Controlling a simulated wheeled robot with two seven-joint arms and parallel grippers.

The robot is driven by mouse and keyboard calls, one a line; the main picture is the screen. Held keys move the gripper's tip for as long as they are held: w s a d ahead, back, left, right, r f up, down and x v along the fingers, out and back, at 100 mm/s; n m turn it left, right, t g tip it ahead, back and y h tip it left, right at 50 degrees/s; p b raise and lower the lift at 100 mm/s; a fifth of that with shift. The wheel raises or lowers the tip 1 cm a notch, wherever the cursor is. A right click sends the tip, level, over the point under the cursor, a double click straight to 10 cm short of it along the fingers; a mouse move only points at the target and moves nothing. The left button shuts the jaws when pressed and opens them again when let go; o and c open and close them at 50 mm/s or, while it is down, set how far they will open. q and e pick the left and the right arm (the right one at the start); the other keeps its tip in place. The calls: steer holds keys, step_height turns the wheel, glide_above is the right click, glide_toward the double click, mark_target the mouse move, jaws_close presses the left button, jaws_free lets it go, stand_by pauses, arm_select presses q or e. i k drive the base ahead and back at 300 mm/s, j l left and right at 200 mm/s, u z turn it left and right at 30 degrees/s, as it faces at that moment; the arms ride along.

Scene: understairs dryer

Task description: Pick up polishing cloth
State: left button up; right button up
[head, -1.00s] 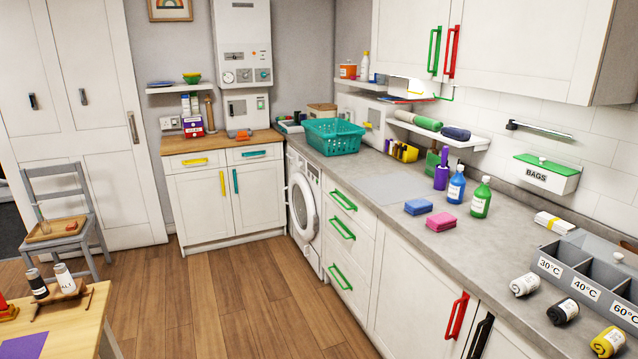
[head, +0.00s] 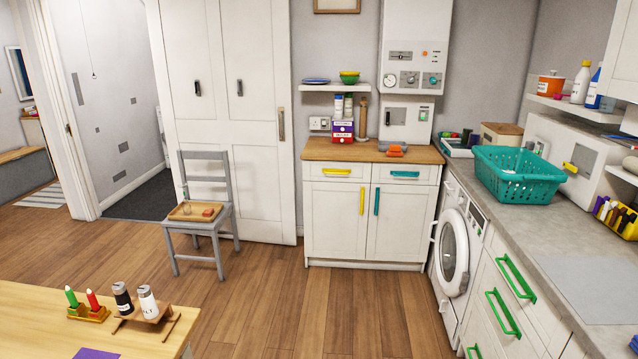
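I cannot tell for sure which thing is the polishing cloth. A flat purple piece (head: 97,353) lies on the wooden table at the lower left, cut off by the bottom edge. A small orange item (head: 396,150) lies on the wooden top of the far cabinet, too small to make out. A sliver of a blue folded item (head: 632,345) shows at the right edge on the grey counter. Neither of my grippers is in view.
The wooden table (head: 30,318) holds a candle stand (head: 88,314) and a bottle rack (head: 143,318). A grey chair (head: 200,224) bears a tray. The grey counter (head: 560,228) holds a teal basket (head: 515,175) above the washing machine (head: 455,250). The middle floor is clear.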

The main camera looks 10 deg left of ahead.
mark_target(209, 213)
steer(key=i+u, duration=0.15)
steer(key=i, duration=1.7)
steer(key=i+u, duration=0.2)
steer(key=i, duration=0.25)
steer(key=i+u, duration=0.2)
steer(key=i, duration=0.3)
steer(key=i+l+u, duration=0.15)
steer(key=i, duration=0.3)
steer(key=i+l+u, duration=0.2)
steer(key=i, duration=0.25)
steer(key=i+j+u, duration=0.25)
steer(key=i, duration=0.55)
steer(key=i+u, duration=0.25)
steer(key=i, duration=0.55)
